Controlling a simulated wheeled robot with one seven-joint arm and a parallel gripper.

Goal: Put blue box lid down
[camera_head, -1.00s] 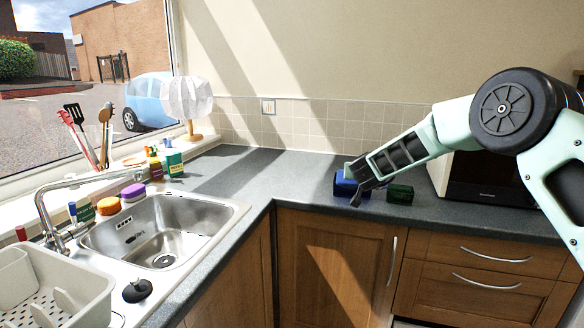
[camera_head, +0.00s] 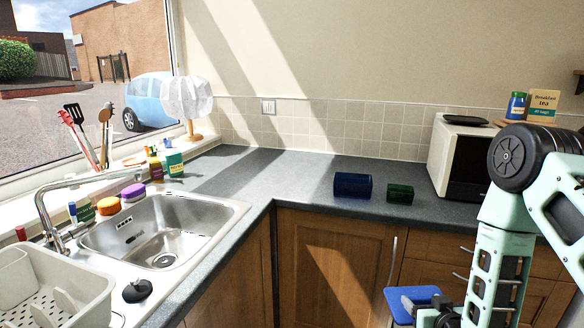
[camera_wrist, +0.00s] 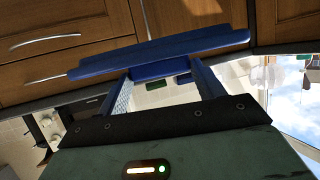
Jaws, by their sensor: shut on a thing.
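The blue box lid (camera_head: 413,297) is in front of the cupboard, below the worktop's front edge. My gripper (camera_head: 436,316) is shut on it and holds it off the worktop. In the wrist view the lid (camera_wrist: 160,54) spans the space between the fingers of my gripper (camera_wrist: 162,82). The dark blue box (camera_head: 353,186) stands on the worktop, to the left of a smaller dark green box (camera_head: 400,194). From here I cannot see clearly into the blue box.
A microwave (camera_head: 462,160) stands right of the boxes. The worktop (camera_head: 300,180) left of the blue box is clear up to the sink (camera_head: 165,230). A dish rack (camera_head: 60,290) is at the lower left.

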